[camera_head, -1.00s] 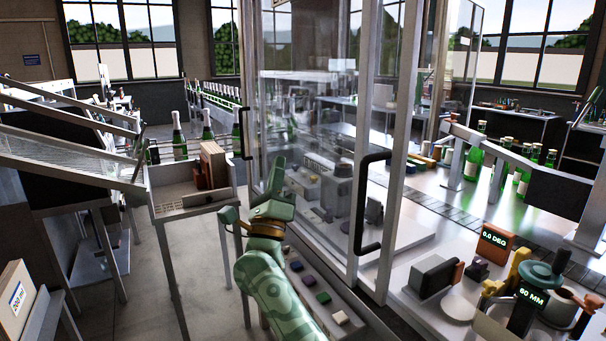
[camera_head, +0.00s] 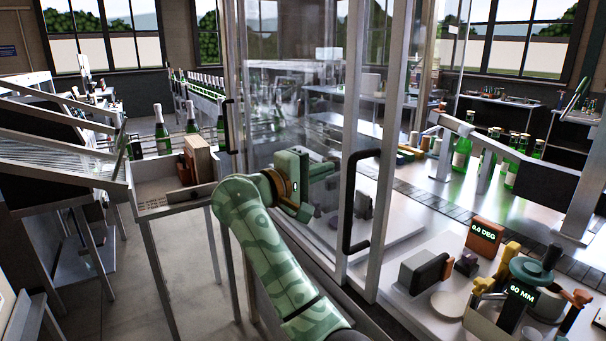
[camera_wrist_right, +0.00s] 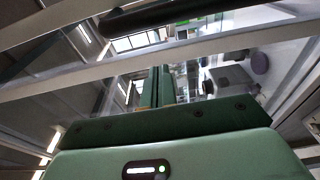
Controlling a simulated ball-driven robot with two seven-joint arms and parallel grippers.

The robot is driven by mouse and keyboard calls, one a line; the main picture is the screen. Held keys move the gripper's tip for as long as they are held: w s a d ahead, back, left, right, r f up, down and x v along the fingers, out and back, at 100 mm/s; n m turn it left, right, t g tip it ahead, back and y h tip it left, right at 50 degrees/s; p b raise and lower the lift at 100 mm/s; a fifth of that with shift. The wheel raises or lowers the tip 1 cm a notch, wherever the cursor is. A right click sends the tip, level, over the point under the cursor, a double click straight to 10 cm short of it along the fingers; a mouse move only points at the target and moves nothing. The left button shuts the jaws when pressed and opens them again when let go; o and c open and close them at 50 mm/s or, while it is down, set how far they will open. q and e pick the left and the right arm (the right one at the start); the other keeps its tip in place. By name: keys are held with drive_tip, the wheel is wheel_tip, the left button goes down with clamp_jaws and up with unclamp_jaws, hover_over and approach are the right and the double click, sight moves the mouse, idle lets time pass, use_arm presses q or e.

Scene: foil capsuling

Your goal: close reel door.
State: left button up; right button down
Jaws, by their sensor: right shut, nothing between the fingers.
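The machine's clear guard has glass door panels in grey metal frames. One panel (camera_head: 281,95) has a black handle (camera_head: 231,125) on its left edge. Another black bar handle (camera_head: 358,200) sits on the frame to the right. I cannot tell for sure which panel is the reel door. My right gripper (camera_head: 326,171) is shut and empty, in front of the glass and left of the right-hand handle, apart from it. My left gripper is not in view.
A bench with an open box (camera_head: 165,202) stands left of the guard. A slanted clear cover (camera_head: 60,150) is at far left. Green bottles (camera_head: 463,146) and adjusting knobs (camera_head: 548,262) are on the machine table at right. Open floor lies at lower left.

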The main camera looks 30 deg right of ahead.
drive_tip(key=shift+x, duration=1)
drive_tip(key=s, duration=0.1)
drive_tip(key=s+p, duration=0.1)
drive_tip(key=s, duration=0.2)
drive_tip(key=shift+a, duration=0.4)
